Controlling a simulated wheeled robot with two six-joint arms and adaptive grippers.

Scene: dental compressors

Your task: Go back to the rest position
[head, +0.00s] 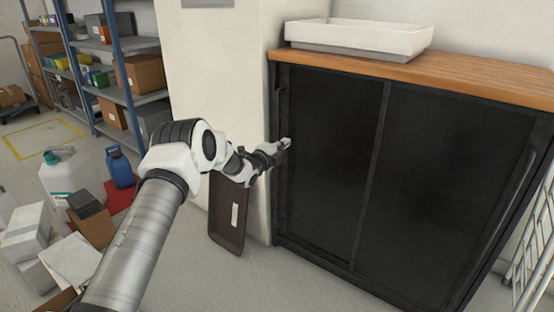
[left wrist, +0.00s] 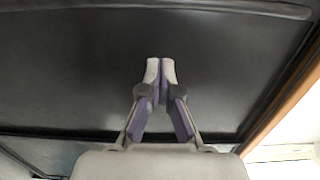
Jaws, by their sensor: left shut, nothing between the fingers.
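My left gripper (head: 286,143) is raised in front of the left door of a black cabinet (head: 328,150), near the door's left edge. In the left wrist view the fingers (left wrist: 160,72) are together and nothing is between them. The dark door panel (left wrist: 70,65) fills most of that view behind the fingertips. I cannot tell whether the fingertips touch the door. Both sliding doors of the cabinet look shut. My right gripper is in neither view.
A white tray (head: 358,36) stands on the cabinet's wooden top (head: 470,78). A dark brown panel (head: 228,215) leans below my left arm. Boxes (head: 92,218), a white jug (head: 60,172) and a blue jug (head: 121,168) crowd the floor at left. Shelves (head: 125,75) stand behind.

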